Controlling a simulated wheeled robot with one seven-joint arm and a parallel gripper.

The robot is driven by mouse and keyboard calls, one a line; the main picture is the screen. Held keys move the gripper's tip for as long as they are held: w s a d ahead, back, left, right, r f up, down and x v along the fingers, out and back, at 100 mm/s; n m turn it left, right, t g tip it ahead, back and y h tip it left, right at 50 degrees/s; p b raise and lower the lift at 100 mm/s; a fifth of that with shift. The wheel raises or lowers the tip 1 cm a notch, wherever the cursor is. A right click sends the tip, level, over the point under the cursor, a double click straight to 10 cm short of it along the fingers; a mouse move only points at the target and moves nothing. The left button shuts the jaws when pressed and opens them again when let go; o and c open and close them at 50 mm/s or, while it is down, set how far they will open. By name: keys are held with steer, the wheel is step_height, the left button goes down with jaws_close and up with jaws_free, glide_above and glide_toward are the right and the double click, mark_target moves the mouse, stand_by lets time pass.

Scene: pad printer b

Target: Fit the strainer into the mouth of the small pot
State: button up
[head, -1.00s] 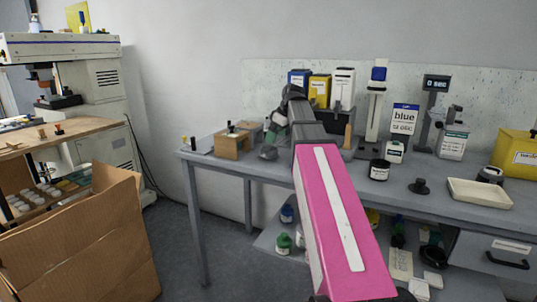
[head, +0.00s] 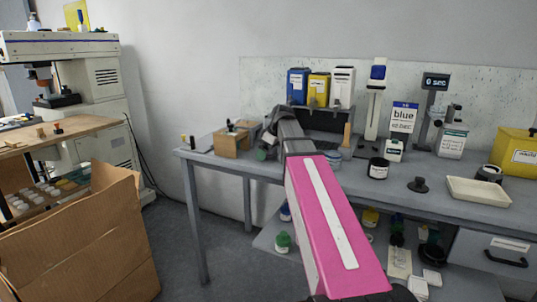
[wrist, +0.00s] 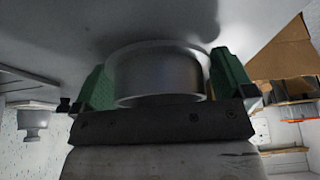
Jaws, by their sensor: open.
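My gripper (wrist: 162,66) shows in the wrist view with its two green fingers apart, one on each side of a round grey metal vessel or ring (wrist: 155,72). I cannot tell whether this is the strainer or the small pot, nor whether the fingers touch it. In the head view my gripper (head: 264,150) is low over the left part of the bench, mostly hidden by my pink arm. A small black jar with a white label (head: 378,169) stands to the right of my arm. No strainer can be made out for certain.
Several bottles stand at the back. A cardboard box (head: 80,240) stands on the floor at left.

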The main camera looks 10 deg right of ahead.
steer(key=c, duration=0.7)
steer(key=shift+r, duration=0.1)
